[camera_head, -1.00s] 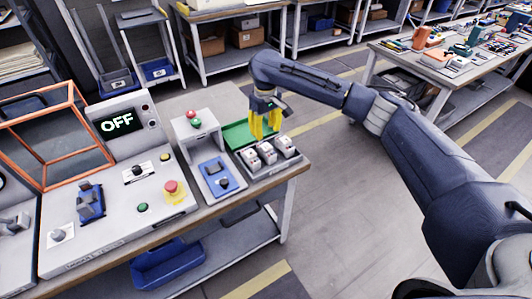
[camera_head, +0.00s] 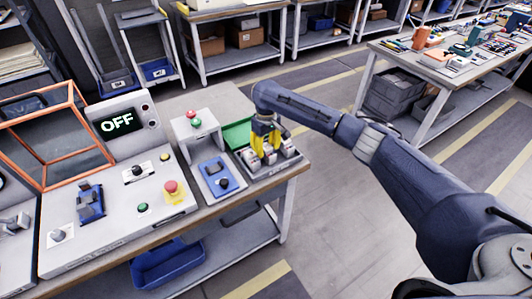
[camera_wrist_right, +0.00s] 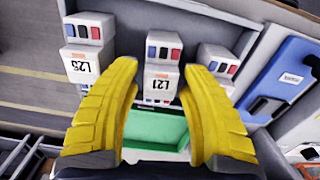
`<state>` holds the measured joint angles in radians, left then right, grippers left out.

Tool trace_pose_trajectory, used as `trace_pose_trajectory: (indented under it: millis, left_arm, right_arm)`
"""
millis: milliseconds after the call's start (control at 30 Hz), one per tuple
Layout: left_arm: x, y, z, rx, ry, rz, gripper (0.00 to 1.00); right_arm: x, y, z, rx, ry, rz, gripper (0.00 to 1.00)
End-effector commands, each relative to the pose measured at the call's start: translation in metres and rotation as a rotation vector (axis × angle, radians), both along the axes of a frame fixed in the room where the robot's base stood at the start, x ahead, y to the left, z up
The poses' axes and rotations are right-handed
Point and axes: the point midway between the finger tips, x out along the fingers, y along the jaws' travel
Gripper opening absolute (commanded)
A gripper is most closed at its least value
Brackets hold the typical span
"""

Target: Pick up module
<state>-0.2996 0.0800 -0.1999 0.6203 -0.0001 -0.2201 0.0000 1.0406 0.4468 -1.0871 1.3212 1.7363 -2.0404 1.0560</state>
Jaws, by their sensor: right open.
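Several grey-white modules stand in a row on a grey tray (camera_head: 275,169) at the table's right end. In the wrist view one labelled L25 (camera_wrist_right: 82,66) is at left, one labelled L21 (camera_wrist_right: 160,82) is in the middle, and a third (camera_wrist_right: 216,56) is at right, its label hidden by a finger. My right gripper (camera_head: 265,143) is open over the row. In the wrist view its yellow fingers (camera_wrist_right: 158,72) lie on either side of the L21 module, with gaps visible. My left gripper is not in view.
A green bin (camera_head: 237,133) stands right behind the modules. A blue-faced device (camera_head: 217,176) and a box with red and green buttons (camera_head: 194,121) are left of the tray. A control panel with an OFF screen (camera_head: 117,123) is further left.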

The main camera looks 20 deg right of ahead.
Motion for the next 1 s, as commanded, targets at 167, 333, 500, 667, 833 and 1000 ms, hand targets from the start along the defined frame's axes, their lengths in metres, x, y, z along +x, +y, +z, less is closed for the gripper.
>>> trace_pose_trajectory:
  millis: [167, 333, 500, 667, 833, 1000]
  left_arm:
    - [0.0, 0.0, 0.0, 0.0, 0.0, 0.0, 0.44]
    - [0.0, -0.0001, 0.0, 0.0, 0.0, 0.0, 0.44]
    - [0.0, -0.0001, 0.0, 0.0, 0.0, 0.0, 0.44]
    - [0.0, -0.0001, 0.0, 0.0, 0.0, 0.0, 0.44]
    - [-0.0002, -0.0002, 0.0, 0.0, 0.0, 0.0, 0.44]
    - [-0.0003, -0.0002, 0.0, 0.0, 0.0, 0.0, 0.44]
  right_arm:
    - [0.0002, 0.0, -0.0021, 0.0, -0.001, -0.001, 0.44]
    - [0.0001, 0.0, -0.002, 0.0, -0.001, 0.0, 0.41]
    - [0.0001, 0.0001, -0.0019, 0.0, -0.001, 0.0, 0.22]
    - [0.0001, 0.0, -0.0019, 0.0, -0.001, 0.0, 0.03]
    - [0.0001, 0.0, -0.0018, 0.0, -0.001, -0.001, 0.0]
    - [0.0001, -0.0001, -0.0013, 0.0, -0.001, -0.001, 0.0]
